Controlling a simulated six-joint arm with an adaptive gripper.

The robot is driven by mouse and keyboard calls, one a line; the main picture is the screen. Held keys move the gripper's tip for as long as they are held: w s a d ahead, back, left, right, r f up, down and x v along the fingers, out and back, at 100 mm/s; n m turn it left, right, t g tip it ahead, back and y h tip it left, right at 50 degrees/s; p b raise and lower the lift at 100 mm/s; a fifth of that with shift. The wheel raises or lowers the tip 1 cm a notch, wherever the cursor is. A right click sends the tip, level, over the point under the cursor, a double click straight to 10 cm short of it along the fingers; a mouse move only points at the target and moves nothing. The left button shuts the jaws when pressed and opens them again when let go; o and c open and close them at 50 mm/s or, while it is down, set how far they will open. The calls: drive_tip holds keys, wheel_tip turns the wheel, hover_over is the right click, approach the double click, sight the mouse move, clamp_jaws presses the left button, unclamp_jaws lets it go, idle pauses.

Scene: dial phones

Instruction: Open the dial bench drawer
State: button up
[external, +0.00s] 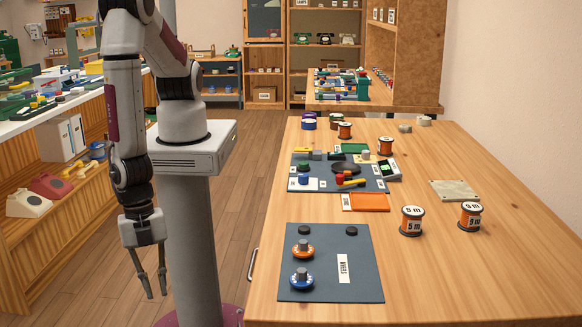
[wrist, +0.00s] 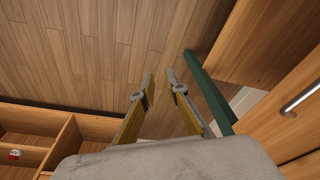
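The dial bench (external: 500,270) is the long wooden bench on the right. A metal drawer handle (external: 252,264) sticks out from its left side, near the front. In the wrist view the handle (wrist: 302,96) is a shiny bar at the right edge, on a wooden drawer front (wrist: 275,118). The external view hides most of the drawer front, and I see no clear drawer opening. My gripper (external: 157,295) hangs pointing down, left of the handle and apart from it. Its fingers (wrist: 160,77) are spread with nothing between them, over the floor.
A dark mat (external: 323,240) with two dials lies on the bench top above the handle. Cable spools (external: 411,222) stand farther right. A green bar (wrist: 207,90) runs between my fingers and the drawer front in the wrist view. Shelving (external: 55,200) stands left; open floor lies between.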

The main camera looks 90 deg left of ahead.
wheel_tip(320, 180, down, 7)
drive_tip(key=w+a+m+t, duration=0.1)
drive_tip(key=a+m+t, duration=0.1)
drive_tip(key=t, duration=0.2)
drive_tip(key=m+t+y, duration=0.2)
drive_tip(key=m+t, duration=0.1)
drive_tip(key=t, duration=0.7)
approach(252, 262)
drive_tip(key=w+f, duration=0.1)
drive_tip(key=w, duration=0.1)
drive_tip(key=shift+a+f, duration=0.15)
drive_tip(key=shift+a, duration=0.05)
drive_tip(key=shift+w, duration=0.15)
drive_tip(key=shift+x, duration=3.8)
drive_tip(key=shift+d, duration=0.1)
drive_tip(key=shift+c, duration=0.4)
